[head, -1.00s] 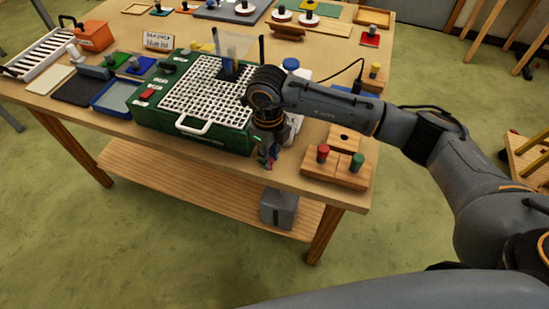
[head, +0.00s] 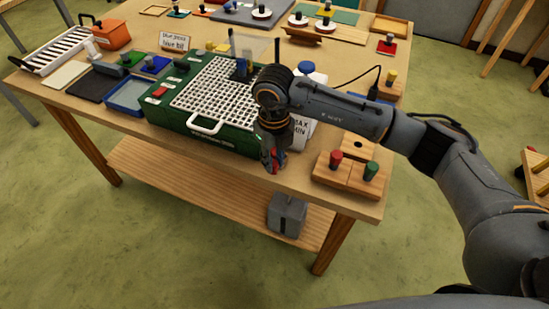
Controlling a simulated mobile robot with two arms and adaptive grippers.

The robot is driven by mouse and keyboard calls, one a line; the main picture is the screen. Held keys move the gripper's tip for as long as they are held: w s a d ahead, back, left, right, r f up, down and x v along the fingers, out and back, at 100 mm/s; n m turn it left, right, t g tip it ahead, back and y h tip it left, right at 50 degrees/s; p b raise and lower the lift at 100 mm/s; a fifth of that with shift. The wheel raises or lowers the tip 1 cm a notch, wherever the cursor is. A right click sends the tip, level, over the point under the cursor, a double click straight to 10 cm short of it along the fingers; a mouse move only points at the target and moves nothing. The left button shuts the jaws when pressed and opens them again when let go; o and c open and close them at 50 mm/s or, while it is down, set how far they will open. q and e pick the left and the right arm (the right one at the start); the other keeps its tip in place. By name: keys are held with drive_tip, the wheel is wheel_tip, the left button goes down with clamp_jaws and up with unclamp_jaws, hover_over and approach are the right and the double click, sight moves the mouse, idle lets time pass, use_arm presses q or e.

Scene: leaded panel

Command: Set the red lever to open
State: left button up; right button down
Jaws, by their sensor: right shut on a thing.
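My right gripper (head: 273,167) points down at the front edge of the table, just right of the green grinder with a white grid top (head: 205,122). It is shut on a small red part, which appears to be the red lever (head: 266,159). Only slivers of red show between and beside the fingers, so the lever's angle and its open or shut mark are hidden. A white container marked MAX and MIN (head: 301,133) stands behind the gripper, partly covered by my arm. My left gripper is not in view.
A wooden block with red and green knobs (head: 348,176) sits to the right of the gripper. A grey box (head: 287,215) is on the lower shelf (head: 200,190) beneath. A red switch (head: 159,92) is on the grinder's left side. Trays and tools fill the left and back of the table.

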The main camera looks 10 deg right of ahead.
sight(274, 163)
drive_tip(key=c, duration=1.2)
unclamp_jaws()
drive_tip(key=shift+o, duration=0.2)
drive_tip(key=shift+r, duration=0.15)
wheel_tip(274, 163, up, 12)
